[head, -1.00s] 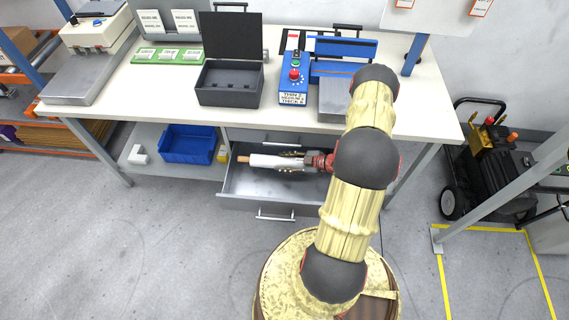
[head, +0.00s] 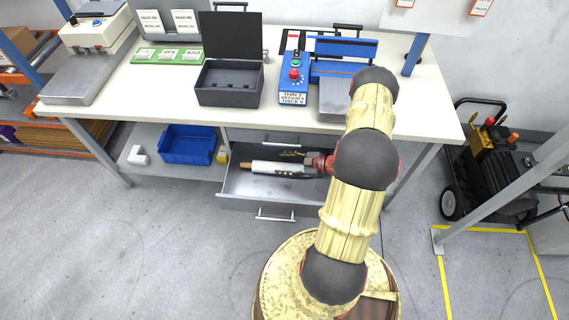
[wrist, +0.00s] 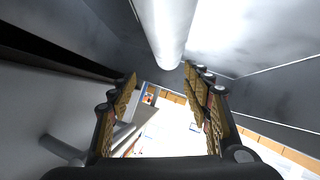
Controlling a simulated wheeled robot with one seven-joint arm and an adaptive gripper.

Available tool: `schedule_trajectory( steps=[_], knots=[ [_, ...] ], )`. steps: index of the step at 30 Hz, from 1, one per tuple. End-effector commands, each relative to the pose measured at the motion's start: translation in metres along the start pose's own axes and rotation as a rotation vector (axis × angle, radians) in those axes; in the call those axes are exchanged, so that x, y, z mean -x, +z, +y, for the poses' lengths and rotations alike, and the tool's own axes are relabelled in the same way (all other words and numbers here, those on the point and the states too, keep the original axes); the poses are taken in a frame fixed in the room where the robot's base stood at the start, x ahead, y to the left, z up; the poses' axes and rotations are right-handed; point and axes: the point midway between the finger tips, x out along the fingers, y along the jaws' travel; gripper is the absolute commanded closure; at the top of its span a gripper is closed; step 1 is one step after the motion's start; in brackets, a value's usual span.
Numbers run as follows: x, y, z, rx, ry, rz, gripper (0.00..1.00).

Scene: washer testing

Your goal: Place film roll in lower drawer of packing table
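The film roll (head: 276,168), white with a brown core end, lies lengthwise in the open lower drawer (head: 262,206) of the packing table (head: 425,122). Its white end also shows at the top of the wrist view (wrist: 163,28). My gripper (head: 300,161) is low at the drawer, at the right part of the roll, partly hidden by my arm. In the wrist view my gripper (wrist: 160,88) has its two fingers wide apart, with nothing clasped between them. The right end of the drawer is hidden behind my arm.
On the table stand an open grey case (head: 230,88), a blue control box (head: 293,80) and a scale (head: 75,85). A blue bin (head: 188,145) sits on the lower shelf, left of the drawer.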

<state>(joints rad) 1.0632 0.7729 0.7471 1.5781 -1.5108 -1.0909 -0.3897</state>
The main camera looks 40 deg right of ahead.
Motion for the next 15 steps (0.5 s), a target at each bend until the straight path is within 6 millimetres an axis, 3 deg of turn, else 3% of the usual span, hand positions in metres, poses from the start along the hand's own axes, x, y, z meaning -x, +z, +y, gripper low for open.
schedule_trajectory(
  steps=[4,15],
  knots=[
    [0.0,0.0,0.0,0.0,0.0,0.0,0.41],
    [0.0021,-0.0036,0.0017,0.0,0.0,0.0,0.41]
  ],
)
